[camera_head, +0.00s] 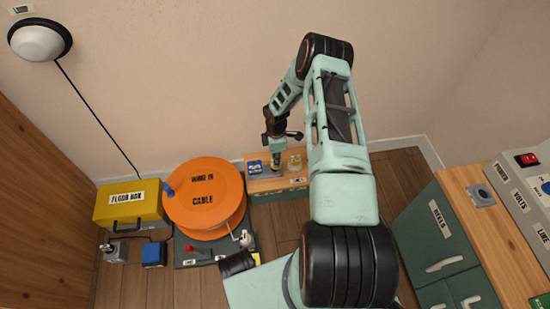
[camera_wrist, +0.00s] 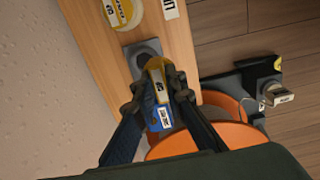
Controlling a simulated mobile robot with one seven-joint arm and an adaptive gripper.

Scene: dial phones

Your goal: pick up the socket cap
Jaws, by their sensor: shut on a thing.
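My gripper (camera_wrist: 163,78) is shut on a small yellow-rimmed piece with a pale label, which I take for the socket cap (camera_wrist: 156,64). In the wrist view it sits between the fingertips, over a grey plate (camera_wrist: 146,47) on the wooden top. The fingers hide part of it, and I cannot tell whether it touches the plate. In the head view my gripper (camera_head: 276,158) points down at the low wooden unit by the wall, and the cap is barely visible there.
A blue labelled item (camera_head: 254,167) is close left of my gripper; a yellow-and-white roll (camera_head: 295,162) is right. Further left are a large orange reel (camera_head: 204,198) and a yellow box (camera_head: 130,204). A green cabinet (camera_head: 437,240) stands right.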

